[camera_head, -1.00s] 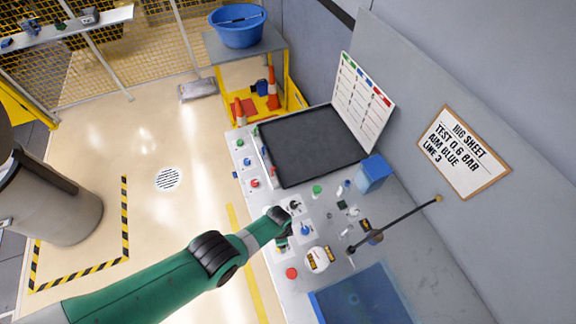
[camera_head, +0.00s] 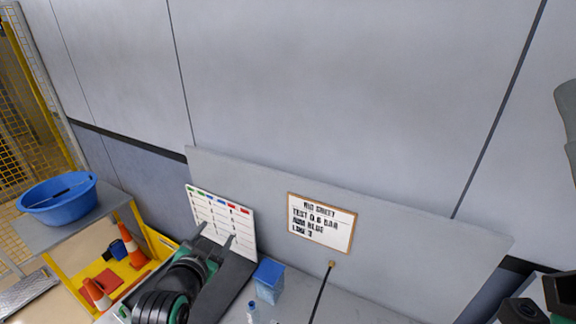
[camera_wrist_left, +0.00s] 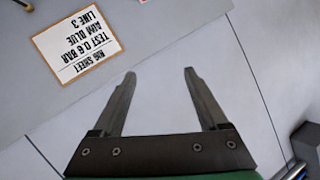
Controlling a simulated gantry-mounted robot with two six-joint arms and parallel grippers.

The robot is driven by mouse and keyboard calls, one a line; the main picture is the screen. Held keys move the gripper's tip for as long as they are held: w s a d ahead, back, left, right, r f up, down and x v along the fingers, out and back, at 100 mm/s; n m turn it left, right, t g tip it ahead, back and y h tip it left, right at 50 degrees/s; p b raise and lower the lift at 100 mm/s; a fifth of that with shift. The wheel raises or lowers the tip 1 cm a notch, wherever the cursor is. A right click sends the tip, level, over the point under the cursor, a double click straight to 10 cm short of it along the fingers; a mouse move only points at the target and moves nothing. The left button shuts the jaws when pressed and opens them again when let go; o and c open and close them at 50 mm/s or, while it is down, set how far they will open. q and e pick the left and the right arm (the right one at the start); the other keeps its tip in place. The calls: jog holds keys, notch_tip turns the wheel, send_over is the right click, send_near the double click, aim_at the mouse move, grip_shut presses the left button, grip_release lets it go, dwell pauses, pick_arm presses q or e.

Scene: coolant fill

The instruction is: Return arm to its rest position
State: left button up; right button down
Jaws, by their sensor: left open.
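My left gripper (camera_head: 215,237) is raised in front of the upright white chart board (camera_head: 222,215) in the head view, with its two dark fingers apart and nothing between them. In the left wrist view the same gripper (camera_wrist_left: 160,74) is open and empty, with only plain grey wall panel behind the fingertips. Its arm comes up from the bottom of the head view and covers part of the dark tray (camera_head: 239,272). My right gripper cannot be made out; only dark and green parts, perhaps of my right arm, show at the right edge.
A framed rig sheet (camera_head: 321,222) is on the grey back panel; it also shows in the left wrist view (camera_wrist_left: 77,45). A blue box (camera_head: 268,281) and a thin dark rod (camera_head: 320,293) stand on the bench. A blue basin (camera_head: 58,198) and orange cones (camera_head: 130,247) are at left.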

pick_arm(q)
jog(key=s+r+n+t, duration=0.1)
jog(key=s+r+t, duration=0.1)
jog(key=r, duration=0.6)
jog(key=s+r+t, duration=0.2)
jog(key=r, duration=0.6)
jog(key=s+r+n+t+h, duration=0.1)
jog(key=s+r+n+t, duration=0.3)
jog(key=s+r, duration=1.7)
jog(key=s+t, duration=0.1)
jog(key=t, duration=0.4)
jog(key=shift+s+a+r, duration=0.15)
jog(key=shift+a+r, duration=0.05)
